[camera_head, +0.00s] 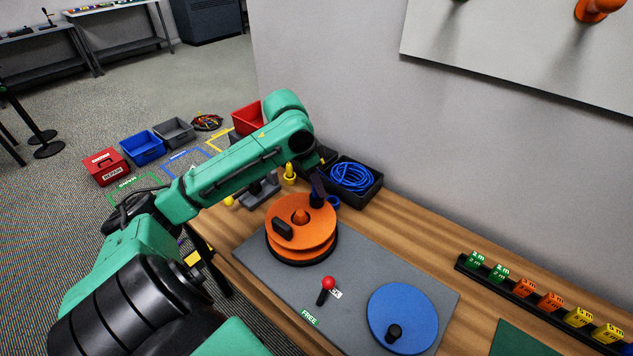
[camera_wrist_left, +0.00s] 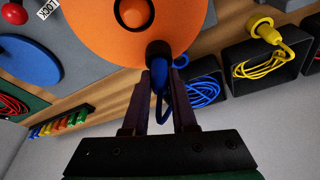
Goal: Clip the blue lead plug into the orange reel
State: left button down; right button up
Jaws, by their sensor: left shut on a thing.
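The orange reel (camera_head: 300,215) stands on a grey board, with a dark block on its top and a black clip-like piece at its rim. My left gripper (camera_head: 317,190) is at the reel's far rim; in the left wrist view, the gripper (camera_wrist_left: 158,75) is shut on the blue lead plug (camera_wrist_left: 160,86), blue showing between its fingers. The plug's tip is against or in the black piece (camera_wrist_left: 158,50); I cannot tell whether it is seated. A blue ring-shaped piece (camera_head: 333,202) is just beyond the reel. My right gripper is out of view.
A black bin of blue cable (camera_head: 352,178) stands behind the reel, near a yellow plug (camera_head: 290,173). A red-knobbed lever (camera_head: 328,284) and a blue disc (camera_head: 402,317) are on the board (camera_head: 360,270). A rack of coloured blocks (camera_head: 525,292) is at the right.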

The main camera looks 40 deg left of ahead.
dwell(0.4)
pick_arm(q)
jog(key=c, duration=0.6)
grip_release()
jog(key=shift+c, duration=0.2)
jog(key=p+v, duration=0.1)
jog(key=v, duration=1.3)
jog(key=shift+r, duration=0.2)
